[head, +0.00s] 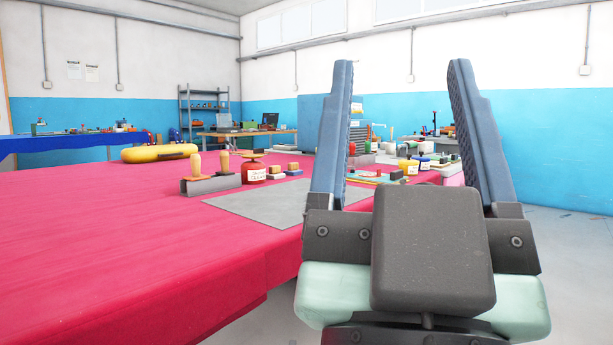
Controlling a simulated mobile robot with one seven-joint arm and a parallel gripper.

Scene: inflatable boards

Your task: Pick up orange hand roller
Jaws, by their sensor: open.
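I cannot make out an orange hand roller for certain. Two tools with upright tan-orange handles (196,165) stand at a grey angled holder (212,185) on the red-covered table (130,235); their lower ends are hidden. Right of them is a red labelled tin (255,174) with a flat brownish-orange item across its top. My gripper (402,70) is open and empty, its two blue-grey fingers pointing up at the right of the view. It is in front of the table's right side and hides part of the things behind it.
A grey mat (255,205) lies near the table's right edge, with small blocks (276,173) behind it. A yellow inflated piece (160,153) lies at the far side. Yellow and blue tins (424,162) show between my fingers. The table's left front is clear.

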